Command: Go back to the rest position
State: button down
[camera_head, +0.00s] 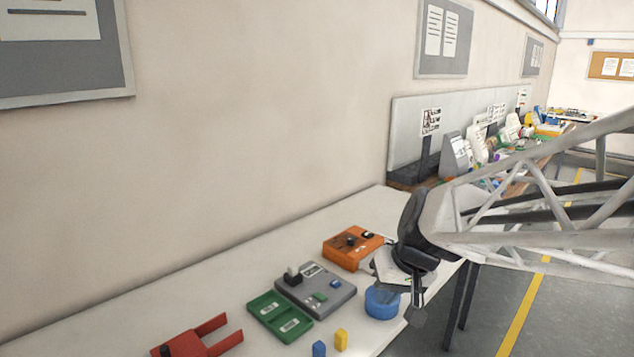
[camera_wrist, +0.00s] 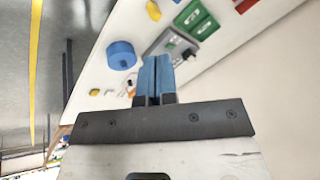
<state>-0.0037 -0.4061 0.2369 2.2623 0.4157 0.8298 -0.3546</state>
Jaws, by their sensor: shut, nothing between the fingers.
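My gripper shows in the wrist view with its two blue fingers (camera_wrist: 157,62) together and nothing between them. In the head view my arm reaches in from the right, and its dark wrist hangs over the right part of the white table (camera_head: 250,250). A round blue thing (camera_head: 382,303) stands on the table below the wrist; it also shows in the wrist view (camera_wrist: 121,55), left of the fingers and apart from them. The grey box (camera_head: 318,290) with a dark knob lies left of it, partly behind the fingers in the wrist view.
A green two-pocket tray (camera_head: 280,316), an orange box (camera_head: 352,247), a red forked fixture (camera_head: 197,339), a yellow block (camera_head: 341,340) and a blue block (camera_head: 319,348) are on the table. A wall runs behind. A cluttered bench stands farther back. Open floor (camera_head: 505,310) lies at right.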

jog(key=s+d+h, duration=0.2)
jog(key=s+d, duration=0.1)
jog(key=s, duration=0.5)
jog(key=s+d+m+h, duration=0.1)
jog(key=s+d, duration=0.1)
jog(key=s, duration=0.7)
jog(key=shift+d+f+h, duration=0.2)
jog(key=shift+d+h, duration=0.2)
